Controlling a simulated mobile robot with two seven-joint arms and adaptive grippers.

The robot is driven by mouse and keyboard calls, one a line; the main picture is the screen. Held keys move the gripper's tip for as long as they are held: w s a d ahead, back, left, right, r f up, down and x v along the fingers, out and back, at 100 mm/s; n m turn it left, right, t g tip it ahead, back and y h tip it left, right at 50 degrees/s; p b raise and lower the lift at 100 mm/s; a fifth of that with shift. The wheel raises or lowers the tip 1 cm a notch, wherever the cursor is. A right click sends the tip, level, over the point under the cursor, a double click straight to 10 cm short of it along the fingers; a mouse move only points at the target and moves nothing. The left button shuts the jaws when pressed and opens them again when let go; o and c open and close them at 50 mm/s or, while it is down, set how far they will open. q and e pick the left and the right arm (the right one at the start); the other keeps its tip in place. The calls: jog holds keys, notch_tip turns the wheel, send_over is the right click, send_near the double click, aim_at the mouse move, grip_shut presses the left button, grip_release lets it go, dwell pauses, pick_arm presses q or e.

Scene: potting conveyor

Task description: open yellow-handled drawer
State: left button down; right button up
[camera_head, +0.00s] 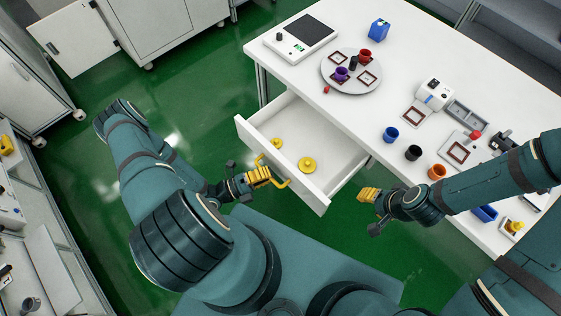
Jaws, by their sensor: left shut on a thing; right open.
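A white drawer (338,188) stands pulled out from under the white table, its inside showing. Its yellow handle (283,181) is on the drawer's front face. My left gripper (262,176) is shut on the yellow handle at the drawer front. Two yellow round pieces lie in the drawer, one (307,164) near the middle and one (277,143) towards the left end. My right gripper (366,195) is open and empty, to the right of the drawer, beside the table's front edge.
The white table (300,75) carries a round grey turntable (341,86) with cups, a scale (301,38), and blue (390,134), black (413,153) and orange (436,172) cups near its front edge. Green floor is open left of the drawer. White cabinets stand at the far left.

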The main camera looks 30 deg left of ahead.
pick_arm(q)
jog(key=shift+s+a, duration=0.2)
jog(key=shift+s, duration=0.45)
jog(key=shift+s+a, duration=0.2)
jog(key=shift+s, duration=0.45)
jog(key=c, duration=1)
grip_release()
jog(key=v, duration=1.2)
